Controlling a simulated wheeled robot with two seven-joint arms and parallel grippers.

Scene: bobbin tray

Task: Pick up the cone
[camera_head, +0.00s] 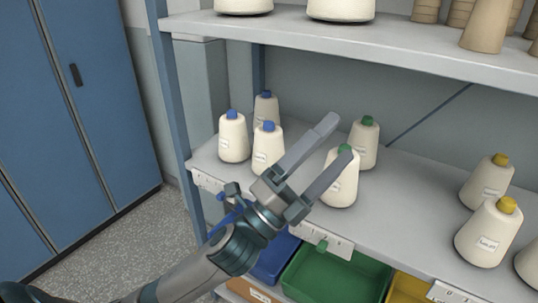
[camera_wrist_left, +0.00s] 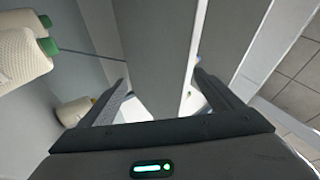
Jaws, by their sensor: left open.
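White yarn cones stand upright on the middle shelf (camera_head: 400,213); the task does not say which one is meant. Two have green tips: a front one (camera_head: 342,187), partly hidden behind my left gripper, and a rear one (camera_head: 364,146). Three have blue tips, including a front one (camera_head: 267,150). Others have yellow tips (camera_head: 488,235). My left gripper (camera_head: 336,142) is open and empty, its fingers crossing in front of the front green-tipped cone. In the left wrist view nothing is between its fingers (camera_wrist_left: 160,82); green-tipped cones (camera_wrist_left: 20,52) lie off to the left. My right gripper is not in view.
The upper shelf (camera_head: 350,42) holds white and tan cones above the fingers. Below are a blue bin (camera_head: 273,262), a green bin (camera_head: 330,275) and a yellow bin (camera_head: 408,290). A blue shelf post (camera_head: 176,100) and blue cabinet (camera_head: 100,90) stand left.

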